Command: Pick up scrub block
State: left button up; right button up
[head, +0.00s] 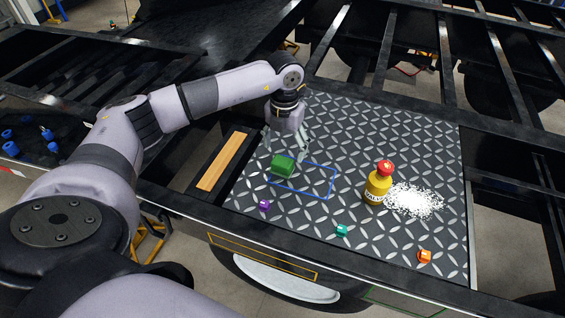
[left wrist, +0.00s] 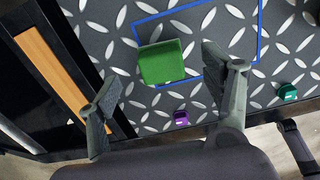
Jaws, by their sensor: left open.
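The scrub block is the green block (head: 283,165) on the diamond-plate deck (head: 330,118), at the left end of a blue outlined rectangle (head: 334,182). In the left wrist view the green block (left wrist: 162,63) lies beyond and between the spread fingers, apart from both. My left gripper (head: 284,148) is open and empty, just above and behind the block in the head view; its fingers also show in the left wrist view (left wrist: 163,105). My right gripper is not in view.
A yellow bottle with a red top (head: 379,183) stands right of the block beside spilled white granules (head: 414,200). Small purple (head: 264,205), teal (head: 342,230) and orange (head: 425,256) cubes lie along the front. A wooden strip (head: 222,161) sits left, by the dark frame rails.

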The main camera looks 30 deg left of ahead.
aim_at(282, 161)
pick_arm(q)
jog(key=shift+s+f, duration=0.15)
jog(key=shift+f, duration=0.1)
jog(key=f+p, duration=0.1)
jog(key=f, duration=0.1)
jog(key=s+f+p, duration=0.1)
jog(key=f, duration=0.1)
jog(key=shift+f, duration=0.15)
jog(key=shift+w+f, duration=0.1)
jog(key=shift+f, duration=0.2)
jog(key=shift+d, duration=0.1)
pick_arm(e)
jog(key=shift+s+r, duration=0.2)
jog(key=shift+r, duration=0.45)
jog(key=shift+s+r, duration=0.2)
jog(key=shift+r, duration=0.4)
pick_arm(q)
jog(key=shift+c, duration=0.3)
jog(key=c, duration=1.2)
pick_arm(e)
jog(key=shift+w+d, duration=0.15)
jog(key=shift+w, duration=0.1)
pick_arm(q)
jog(key=shift+r, duration=0.1)
jog(key=shift+c, duration=0.2)
notch_tip(282, 161, up, 20)
jog(key=b, duration=0.4)
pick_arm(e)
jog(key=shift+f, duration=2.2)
